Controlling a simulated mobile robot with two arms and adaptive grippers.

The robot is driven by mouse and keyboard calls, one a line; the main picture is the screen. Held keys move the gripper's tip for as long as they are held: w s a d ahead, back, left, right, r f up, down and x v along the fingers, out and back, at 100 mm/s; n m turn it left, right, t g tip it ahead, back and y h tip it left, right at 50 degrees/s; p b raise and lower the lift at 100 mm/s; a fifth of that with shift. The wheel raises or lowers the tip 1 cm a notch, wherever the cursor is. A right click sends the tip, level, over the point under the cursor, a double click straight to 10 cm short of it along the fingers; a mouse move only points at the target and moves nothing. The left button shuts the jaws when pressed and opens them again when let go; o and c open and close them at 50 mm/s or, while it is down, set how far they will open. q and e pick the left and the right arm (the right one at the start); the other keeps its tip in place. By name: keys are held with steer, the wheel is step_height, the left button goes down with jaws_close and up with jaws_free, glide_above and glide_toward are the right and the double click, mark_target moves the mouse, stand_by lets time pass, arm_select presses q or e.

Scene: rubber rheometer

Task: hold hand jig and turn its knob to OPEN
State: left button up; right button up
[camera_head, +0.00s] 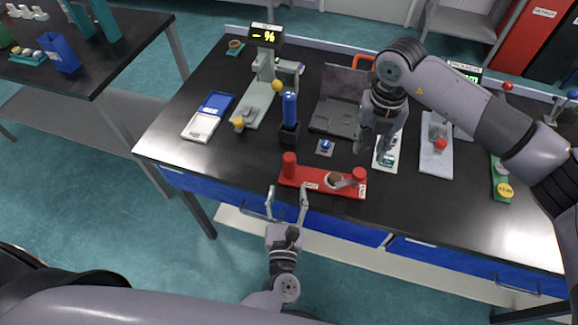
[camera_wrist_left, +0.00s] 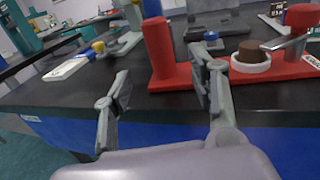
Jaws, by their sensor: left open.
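The red hand jig (camera_head: 322,182) lies near the table's front edge, with a red post at its left end, a brown disc in a white ring, a grey lever and a red knob (camera_head: 359,174) at its right end. It also shows in the left wrist view (camera_wrist_left: 188,78). My left gripper (camera_head: 287,189) is open and empty, just in front of the left post (camera_wrist_left: 160,48), not touching it. It also shows in the left wrist view (camera_wrist_left: 161,78). My right gripper (camera_head: 374,147) points down behind the jig's right end; its fingers look apart and empty.
Behind the jig are a small blue knob on a plate (camera_head: 325,147), a blue cylinder in a black holder (camera_head: 289,130) and a grey open case (camera_head: 334,121). A blue and white tray (camera_head: 207,120) lies left. The black table (camera_head: 215,162) is bare left of the jig.

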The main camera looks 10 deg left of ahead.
mark_target(360, 172)
arm_select(q)
steer(key=w, duration=0.3)
steer(key=w+a, duration=0.1)
steer(key=w, duration=0.5)
steer(key=shift+w+a, duration=0.25)
steer(key=shift+c, duration=0.6)
jaws_close()
arm_select(e)
steer(key=shift+o, duration=0.4)
steer(key=o, duration=0.3)
step_height(360, 172, up, 2)
steer(key=shift+r+n, duration=0.1)
steer(key=shift+n, duration=0.4)
step_height(360, 172, down, 12)
steer(key=shift+c, duration=0.4)
steer(key=c, duration=1.1)
